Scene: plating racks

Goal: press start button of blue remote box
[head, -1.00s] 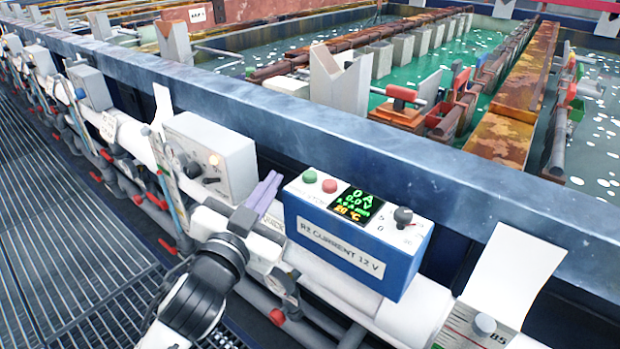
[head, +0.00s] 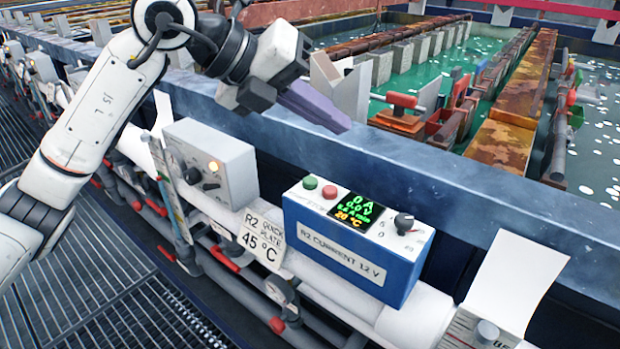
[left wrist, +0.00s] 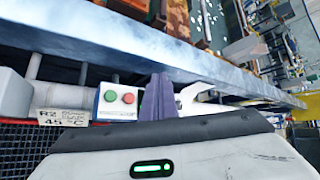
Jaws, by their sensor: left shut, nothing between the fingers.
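The blue remote box (head: 345,250) sits on the white pipe, labelled "R2 CURRENT 12 V". Its white top carries a green button (head: 310,182), a red button (head: 329,192), a lit display (head: 357,208) reading 0 A, 0.0 V and 20 °C, and a knob (head: 403,222). My left gripper (head: 335,122) has its purple fingers shut and empty, above the tank rim and behind the box, apart from the buttons. In the left wrist view the fingers (left wrist: 158,98) show just right of the green button (left wrist: 110,96) and red button (left wrist: 128,98). My right gripper is out of view.
The blue tank rim (head: 430,165) runs behind. A white sheet (head: 515,265) stands at the right.

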